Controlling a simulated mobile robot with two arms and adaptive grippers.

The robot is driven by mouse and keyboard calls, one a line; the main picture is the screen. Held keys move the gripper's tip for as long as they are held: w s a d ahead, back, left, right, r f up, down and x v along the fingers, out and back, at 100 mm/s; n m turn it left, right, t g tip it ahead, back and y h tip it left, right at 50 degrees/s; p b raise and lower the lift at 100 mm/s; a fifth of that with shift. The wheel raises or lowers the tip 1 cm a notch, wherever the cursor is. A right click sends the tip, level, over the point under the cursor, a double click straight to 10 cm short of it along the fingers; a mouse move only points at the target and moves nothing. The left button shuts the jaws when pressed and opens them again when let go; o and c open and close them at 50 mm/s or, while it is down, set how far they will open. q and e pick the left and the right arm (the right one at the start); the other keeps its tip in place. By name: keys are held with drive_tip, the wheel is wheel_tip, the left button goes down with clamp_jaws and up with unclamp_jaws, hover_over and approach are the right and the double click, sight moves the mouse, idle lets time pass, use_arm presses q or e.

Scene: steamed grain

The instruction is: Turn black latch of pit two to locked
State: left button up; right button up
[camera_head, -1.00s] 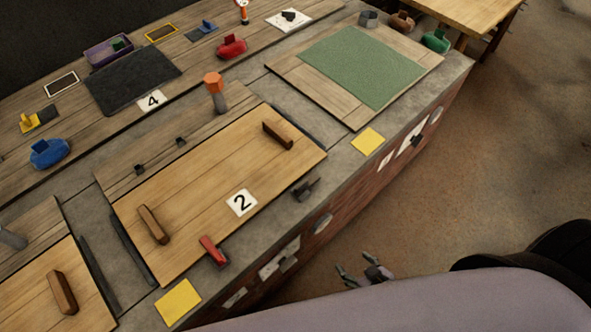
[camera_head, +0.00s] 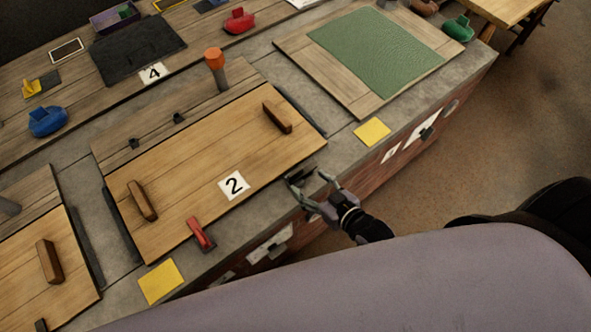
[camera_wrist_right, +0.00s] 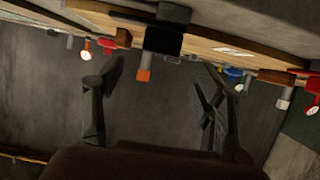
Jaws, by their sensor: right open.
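The wooden lid of pit two (camera_head: 190,190) lies flat on the counter and bears a white "2" label (camera_head: 234,185). The black latch (camera_head: 299,175) sits at the lid's front right edge, partly hidden by my right gripper (camera_head: 309,182). My right gripper is open, with its fingers around or just short of the latch; contact cannot be told. In the right wrist view, the black latch (camera_wrist_right: 164,38) is a dark block just beyond and between the spread fingers (camera_wrist_right: 163,67). A red latch (camera_head: 200,234) sits at the lid's front left edge. My left gripper is not in view.
Two brown handles (camera_head: 277,117) (camera_head: 142,200) stand up from the lid. An orange-topped post (camera_head: 216,68) stands behind it. Yellow squares (camera_head: 372,132) (camera_head: 161,282) lie on the counter's front edge. A green mat (camera_head: 375,52) lies to the right.

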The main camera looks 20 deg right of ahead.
sight(297, 173)
drive_tip(key=x, duration=0.7)
drive_tip(key=shift+w+a+f, duration=0.15)
drive_tip(key=shift+w+f, duration=0.05)
drive_tip(key=shift+w, duration=0.05)
drive_tip(key=shift+c, duration=0.3)
clamp_jaws()
